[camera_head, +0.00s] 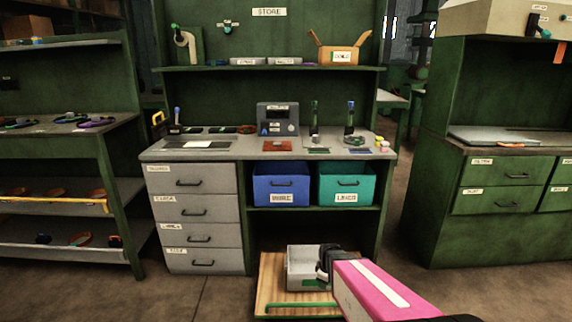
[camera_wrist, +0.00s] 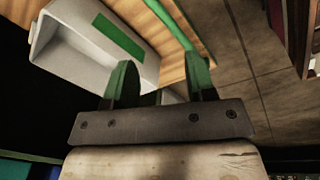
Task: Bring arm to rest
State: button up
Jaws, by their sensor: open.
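My gripper (camera_head: 325,266) is at the lower middle of the head view, at the end of my pink and black arm. It is beside the right side of a grey bin (camera_head: 300,270) that stands on a wooden board (camera_head: 268,290) low in front of the bench. The grey bin with a green label (camera_wrist: 85,45) and the wooden board (camera_wrist: 150,12) lie beyond the fingers there. My arm hides part of the board.
A workbench (camera_head: 220,150) with grey drawers, a blue bin (camera_head: 281,186) and a teal bin (camera_head: 346,186) stands behind. A shelf rack (camera_head: 75,141) is at the left and a green cabinet (camera_head: 490,230) at the right. Bare floor (camera_head: 200,292) shows left of the board.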

jog(key=s+r+m, duration=0.4)
jog(key=r+m, duration=0.2)
jog(key=r, duration=0.2)
jog(key=s+d+r+m+g, duration=0.1)
jog(key=s+r+m, duration=0.4)
jog(key=r, duration=0.4)
jog(key=shift+d+r+m+g, duration=0.2)
jog(key=shift+d+m+g, duration=0.1)
jog(key=shift+m, duration=0.2)
jog(key=shift+s, duration=0.1)
dwell(0.5)
